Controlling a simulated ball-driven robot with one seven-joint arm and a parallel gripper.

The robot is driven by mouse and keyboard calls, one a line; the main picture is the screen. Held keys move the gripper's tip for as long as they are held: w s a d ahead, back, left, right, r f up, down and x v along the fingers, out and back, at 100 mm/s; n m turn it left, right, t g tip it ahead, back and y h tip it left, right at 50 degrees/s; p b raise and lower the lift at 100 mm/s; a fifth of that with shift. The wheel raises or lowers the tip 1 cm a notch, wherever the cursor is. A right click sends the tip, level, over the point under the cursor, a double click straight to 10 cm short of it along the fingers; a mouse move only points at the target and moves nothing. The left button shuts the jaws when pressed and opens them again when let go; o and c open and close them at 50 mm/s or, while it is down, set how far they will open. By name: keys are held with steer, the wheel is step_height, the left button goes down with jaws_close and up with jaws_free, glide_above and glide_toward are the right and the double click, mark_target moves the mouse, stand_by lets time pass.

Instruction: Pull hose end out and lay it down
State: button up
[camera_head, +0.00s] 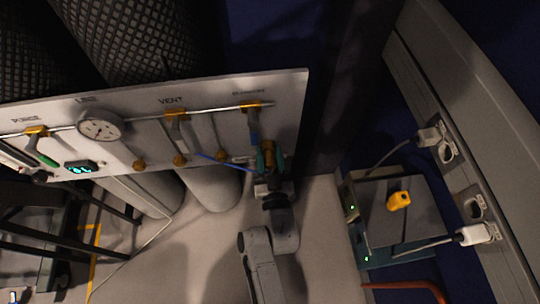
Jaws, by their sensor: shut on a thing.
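A thin blue hose (222,161) runs along the front of the pale valve panel (215,125), to the lower right, toward my gripper. My gripper (266,160) is at the panel's lower right corner, below the rightmost valve, and is shut on the hose end. The hose end itself is mostly hidden by the fingers, and I cannot tell whether it is still seated in a fitting.
A round gauge (100,126) and a VENT valve (176,116) sit further left on the panel. Pale cylinders (211,188) stand below it. A box with a yellow object (399,200) stands at right, beside a wall rail with plugs (474,234). Bare floor (190,260) lies at bottom centre.

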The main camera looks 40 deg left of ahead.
jaws_close()
steer(key=o, duration=1.5)
jaws_free()
steer(key=v, duration=1)
steer(key=shift+s+d, duration=0.25)
steer(key=shift+d, duration=0.05)
